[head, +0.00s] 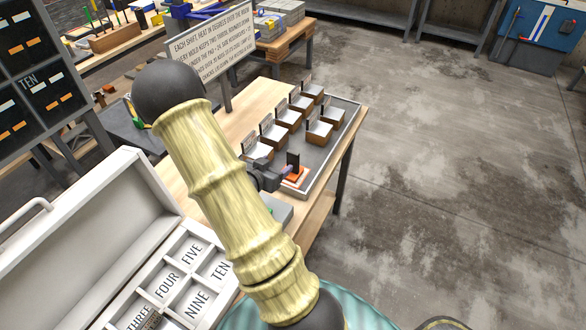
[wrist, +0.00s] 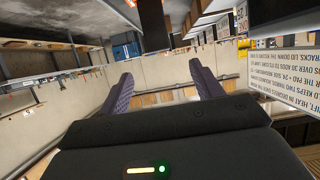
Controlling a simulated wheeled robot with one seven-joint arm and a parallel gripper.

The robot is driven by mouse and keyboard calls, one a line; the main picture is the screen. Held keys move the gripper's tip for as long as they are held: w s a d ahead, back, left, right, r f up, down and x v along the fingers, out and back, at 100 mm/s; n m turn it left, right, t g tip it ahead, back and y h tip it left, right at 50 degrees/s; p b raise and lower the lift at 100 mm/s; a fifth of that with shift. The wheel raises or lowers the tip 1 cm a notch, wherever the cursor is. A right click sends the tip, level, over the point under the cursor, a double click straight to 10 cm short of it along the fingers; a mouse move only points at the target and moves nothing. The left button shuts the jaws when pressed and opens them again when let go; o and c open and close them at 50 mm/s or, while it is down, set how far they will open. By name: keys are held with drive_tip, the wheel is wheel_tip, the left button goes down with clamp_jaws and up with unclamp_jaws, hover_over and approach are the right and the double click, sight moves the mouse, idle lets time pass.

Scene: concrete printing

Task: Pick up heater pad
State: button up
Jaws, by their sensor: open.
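A small orange piece with a black upright part, which looks like the heater pad (head: 298,178), sits at the near end of a grey tray (head: 329,155) on the wooden table. My gripper (head: 287,170) is beside it on its left, its fingertips close to it; I cannot tell whether they touch. In the wrist view the two dark, ridged fingers (wrist: 165,82) stand wide apart with nothing between them. The pad does not show clearly there. My arm covers part of the table in the head view.
Several wood-sided blocks with upright tags (head: 289,118) fill the tray beyond the pad. A printed sign (head: 212,48) stands behind the table. An open white case with labelled compartments (head: 190,250) is at lower left. Bare concrete floor (head: 430,150) lies to the right.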

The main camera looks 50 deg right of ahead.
sight(292, 154)
drive_tip(key=p+x, duration=0.1)
drive_tip(key=x, duration=0.5)
drive_tip(key=shift+w+d+f, duration=0.1)
drive_tip(key=shift+d, duration=0.25)
drive_tip(key=shift+d+f+p, duration=0.1)
drive_tip(key=shift+d+p, duration=0.45)
drive_tip(key=p+x, duration=0.1)
drive_tip(key=x, duration=0.3)
drive_tip(key=shift+d, duration=0.1)
clamp_jaws()
